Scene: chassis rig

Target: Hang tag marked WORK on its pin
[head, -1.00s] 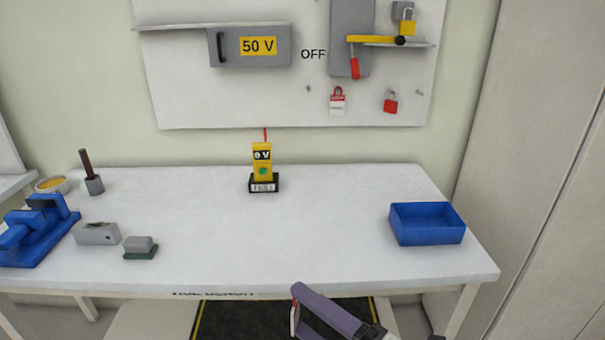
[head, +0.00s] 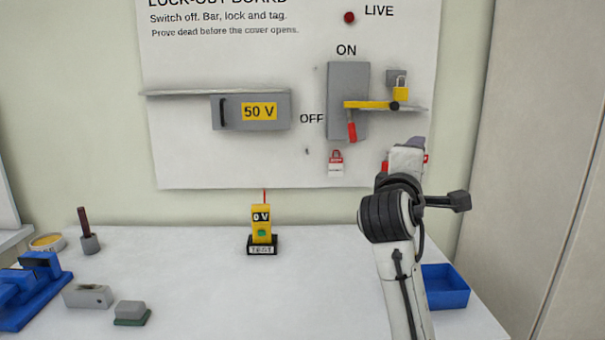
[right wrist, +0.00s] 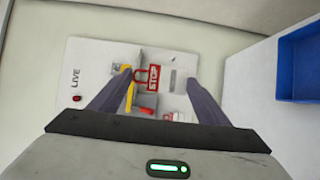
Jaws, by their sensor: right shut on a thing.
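My right gripper (head: 410,145) is up at the right side of the board, with its arm in front. In the right wrist view a red-and-white thing with lettering like STOP (right wrist: 153,78) shows between the fingers, a red loop at its left. The word WORK cannot be read. In the head view a bit of red (head: 426,158) shows right of the gripper, likely the held tag's edge. The pin here is hidden behind the gripper; whether the tag touches it cannot be told. Another small peg (head: 307,151) sticks out below OFF. My left gripper is out of view.
A white tag with a red top (head: 336,163) hangs left of my gripper. Above are the red switch handle (head: 352,131), yellow bar (head: 370,105) and yellow padlock (head: 400,92). A yellow tester (head: 262,228) and blue bin (head: 447,287) stand on the bench.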

